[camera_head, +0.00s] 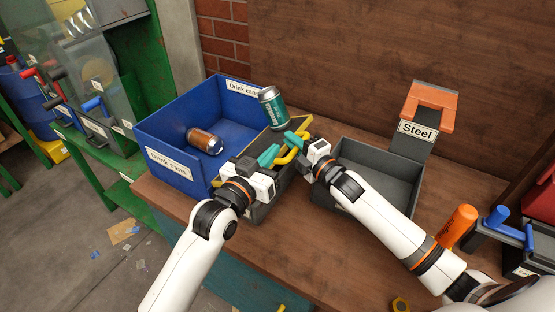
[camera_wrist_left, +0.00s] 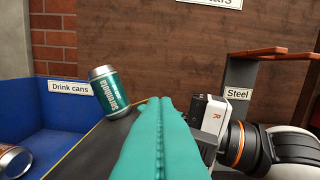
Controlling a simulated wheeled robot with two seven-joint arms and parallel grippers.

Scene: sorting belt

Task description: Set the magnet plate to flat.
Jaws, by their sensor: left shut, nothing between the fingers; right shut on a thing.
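A dark plate with a yellow edge (camera_wrist_left: 98,142), which I take for the magnet plate, lies between the blue bin and the steel bin; it looks tilted, but the arms hide much of it. A teal-and-silver can (camera_head: 271,108) rests leaning at its far end and also shows in the left wrist view (camera_wrist_left: 108,92). A yellow handle (camera_head: 290,152) is at the plate. My right gripper (camera_head: 296,137) is shut at this handle, the contact partly hidden. My left gripper (camera_head: 268,155) is shut and empty just left of the handle; its teal fingers also fill the left wrist view (camera_wrist_left: 158,108).
The blue drink-cans bin (camera_head: 160,127) at left holds a brown can (camera_head: 204,141). A grey bin (camera_head: 345,143) stands right of the plate, below a Steel sign (camera_head: 418,131) and an orange bracket (camera_head: 432,96). An orange handle (camera_head: 457,226) stands at the right.

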